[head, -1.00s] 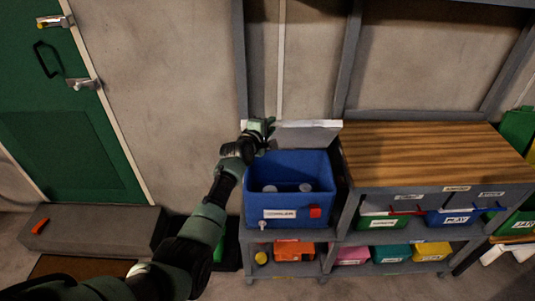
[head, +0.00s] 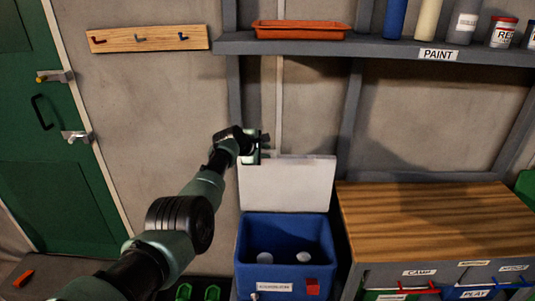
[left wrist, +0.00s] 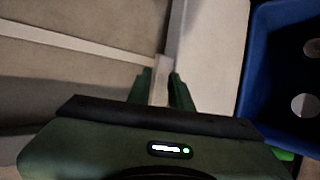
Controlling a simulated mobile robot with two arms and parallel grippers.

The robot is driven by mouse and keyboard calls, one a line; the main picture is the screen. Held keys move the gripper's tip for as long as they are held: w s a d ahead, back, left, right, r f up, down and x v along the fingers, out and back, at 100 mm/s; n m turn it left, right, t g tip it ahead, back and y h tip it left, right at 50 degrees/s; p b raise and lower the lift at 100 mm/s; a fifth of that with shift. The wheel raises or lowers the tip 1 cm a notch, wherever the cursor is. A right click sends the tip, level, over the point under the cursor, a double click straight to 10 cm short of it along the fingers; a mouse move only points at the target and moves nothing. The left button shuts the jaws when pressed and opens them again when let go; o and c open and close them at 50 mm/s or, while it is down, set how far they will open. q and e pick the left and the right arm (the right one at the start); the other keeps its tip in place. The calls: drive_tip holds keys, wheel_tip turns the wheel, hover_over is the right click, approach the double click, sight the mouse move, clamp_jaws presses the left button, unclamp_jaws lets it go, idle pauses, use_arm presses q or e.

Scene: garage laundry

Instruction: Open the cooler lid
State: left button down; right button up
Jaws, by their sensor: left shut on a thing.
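The blue cooler (head: 285,241) stands open at the lower middle of the head view, with two round pale things inside. Its white lid (head: 288,186) stands raised, close to upright, at the back of the cooler. My left gripper (head: 262,147) is at the lid's upper left corner. In the left wrist view the lid (left wrist: 212,60) runs along the right of the fingers, and my left gripper (left wrist: 160,88) is shut on a pale edge of it. The cooler's inside (left wrist: 285,70) shows at the right there. My right gripper is not in view.
A wooden-topped workbench (head: 430,220) with labelled bins stands right of the cooler. A grey shelf (head: 345,47) with an orange tray (head: 300,30) and paint containers hangs above. A hook rack (head: 148,39) and a green door (head: 40,130) are at the left.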

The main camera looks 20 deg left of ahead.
use_arm(q)
drive_tip(key=shift+f, duration=0.2)
drive_tip(key=c, duration=1.5)
unclamp_jaws()
drive_tip(key=shift+p+v, duration=0.65)
drive_tip(key=shift+v, duration=3.15)
